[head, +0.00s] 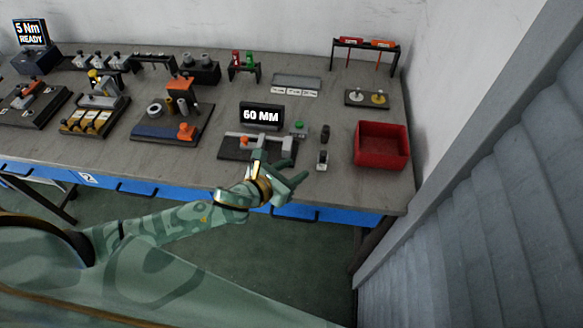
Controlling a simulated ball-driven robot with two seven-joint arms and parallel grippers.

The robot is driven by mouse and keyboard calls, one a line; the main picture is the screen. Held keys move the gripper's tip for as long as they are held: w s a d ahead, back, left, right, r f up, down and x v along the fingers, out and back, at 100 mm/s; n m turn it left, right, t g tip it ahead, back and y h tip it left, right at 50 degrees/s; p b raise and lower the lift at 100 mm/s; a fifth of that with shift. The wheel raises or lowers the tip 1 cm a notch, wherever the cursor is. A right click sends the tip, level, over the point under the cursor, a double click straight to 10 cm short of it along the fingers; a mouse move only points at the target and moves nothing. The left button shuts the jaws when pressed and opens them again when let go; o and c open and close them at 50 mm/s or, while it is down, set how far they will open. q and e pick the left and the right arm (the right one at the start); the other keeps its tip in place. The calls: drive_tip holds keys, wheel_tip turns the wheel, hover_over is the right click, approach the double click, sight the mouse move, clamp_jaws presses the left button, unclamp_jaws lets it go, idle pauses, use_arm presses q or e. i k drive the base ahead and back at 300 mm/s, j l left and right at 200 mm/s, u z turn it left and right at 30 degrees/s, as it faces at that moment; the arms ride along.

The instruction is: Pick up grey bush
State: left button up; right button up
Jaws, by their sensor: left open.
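I cannot tell for sure which part is the grey bush. A short dark grey cylinder (325,132) stands on the bench right of the "60 MM" display. A small pale and dark part (322,160) stands in front of it. A grey ring-like part (155,110) sits on the fixture with the blue front, beside a brass-coloured part (170,104). My left gripper (298,171) is open and looks empty, over the bench's front edge, left of the small pale and dark part. My right gripper is not in view.
The measuring fixture (230,155) with the "60 MM" display (262,115) lies just behind my left gripper. A red bin (382,148) stands to the right. A tool rack (366,43) is at the back.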

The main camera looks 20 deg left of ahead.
sight(326, 134)
drive_tip(key=i+j+z, duration=0.1)
drive_tip(key=j+z, duration=0.7)
drive_tip(key=i+j+z, duration=0.1)
drive_tip(key=j+z, duration=0.3)
drive_tip(key=l, duration=0.1)
